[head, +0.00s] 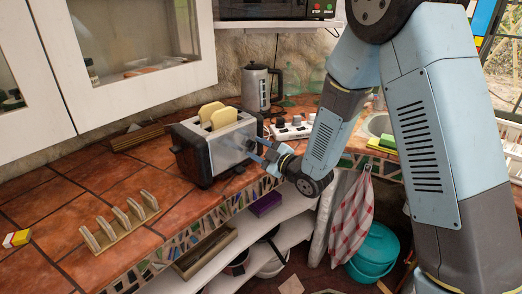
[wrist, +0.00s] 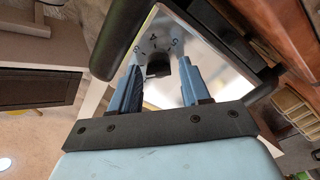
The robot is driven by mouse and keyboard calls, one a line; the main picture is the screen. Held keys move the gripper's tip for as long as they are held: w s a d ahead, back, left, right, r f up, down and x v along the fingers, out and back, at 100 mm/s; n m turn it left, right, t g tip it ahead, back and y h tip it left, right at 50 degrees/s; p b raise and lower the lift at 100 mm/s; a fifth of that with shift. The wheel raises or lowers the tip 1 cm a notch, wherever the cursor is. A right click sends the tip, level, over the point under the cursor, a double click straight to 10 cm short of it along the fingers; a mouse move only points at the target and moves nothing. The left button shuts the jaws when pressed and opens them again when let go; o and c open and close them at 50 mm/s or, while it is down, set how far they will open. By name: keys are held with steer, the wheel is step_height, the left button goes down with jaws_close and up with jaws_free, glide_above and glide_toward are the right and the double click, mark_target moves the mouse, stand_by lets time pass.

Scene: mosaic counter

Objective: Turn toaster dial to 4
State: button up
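The toaster (head: 232,150) is silver and black, with two slices of bread (head: 222,117) standing in its slots. It sits on the tiled counter near the front edge. My gripper (head: 257,149) reaches the toaster's right end from the right. In the wrist view my gripper (wrist: 163,72) has its two blue fingers apart, one on each side of the dial, with gaps showing. The dial is hidden in the head view.
A wooden rack (head: 122,226) stands left on the counter (head: 60,203). A kettle (head: 257,88) and a white power strip (head: 292,130) are behind the toaster. White cupboards (head: 140,45) hang above. Shelves (head: 215,275) lie below the counter edge.

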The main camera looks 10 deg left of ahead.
steer(key=c, duration=0.7)
steer(key=shift+d+f, duration=0.1)
steer(key=shift+d, duration=0.35)
jaws_close()
steer(key=shift+s+a+m, duration=0.1)
steer(key=shift+a+m, duration=0.45)
steer(key=shift+m, duration=0.05)
steer(key=m, duration=1.2)
steer(key=shift+m, duration=2.5)
